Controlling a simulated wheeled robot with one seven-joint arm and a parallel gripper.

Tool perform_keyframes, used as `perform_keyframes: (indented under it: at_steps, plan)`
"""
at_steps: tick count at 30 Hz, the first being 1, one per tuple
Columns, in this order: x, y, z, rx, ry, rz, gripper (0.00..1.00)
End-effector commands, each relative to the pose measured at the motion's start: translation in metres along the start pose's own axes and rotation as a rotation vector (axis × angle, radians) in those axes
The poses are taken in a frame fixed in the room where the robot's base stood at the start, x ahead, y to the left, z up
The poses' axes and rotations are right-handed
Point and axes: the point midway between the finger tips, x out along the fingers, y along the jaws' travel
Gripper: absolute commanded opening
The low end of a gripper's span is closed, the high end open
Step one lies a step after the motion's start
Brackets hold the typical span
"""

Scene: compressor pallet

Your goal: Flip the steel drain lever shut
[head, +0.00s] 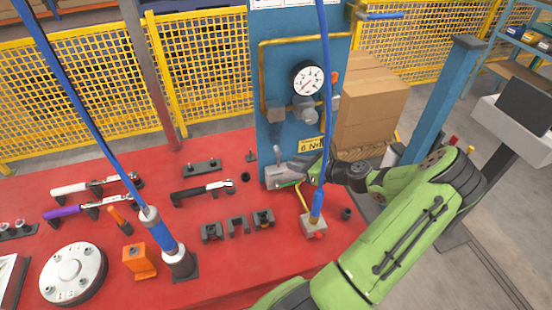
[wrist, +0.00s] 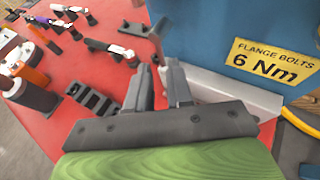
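A grey steel lever (wrist: 158,32) stands up just beyond my fingertips in the wrist view, beside the lower edge of the blue panel. I take it to be the drain lever; its tip also shows in the head view (head: 276,150), above my gripper. My gripper (wrist: 158,68) has its two fingers apart, with a narrow gap between them. The lever's lower part runs down toward this gap; I cannot tell whether a finger touches it. In the head view my gripper (head: 272,178) is low at the panel's foot and hides the lever's base.
The blue panel (head: 272,75) carries a gauge (head: 308,80) and brass pipe. A blue hose (head: 325,130) hangs in front of my wrist. Black clamp blocks (head: 237,226) and a black-handled wrench (head: 203,192) lie on the red table (head: 225,285). A cardboard box (head: 368,105) stands behind.

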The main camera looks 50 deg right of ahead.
Motion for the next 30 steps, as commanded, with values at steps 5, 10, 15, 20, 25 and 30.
perform_keyframes:
  at_steps: [5,10,15,20,25,30]
  plan:
    - [0.047,0.001,-0.001,-0.001,0.0,0.004,0.21]
    - [0.082,0.001,-0.001,-0.001,0.001,0.002,0.21]
    - [0.097,0.0,-0.001,-0.002,0.001,0.0,0.21]
    - [0.098,0.0,-0.001,-0.002,0.002,-0.001,0.21]
    - [0.098,0.0,-0.001,-0.002,0.002,0.0,0.07]
    - [0.098,0.0,-0.001,-0.002,0.002,0.0,0.0]
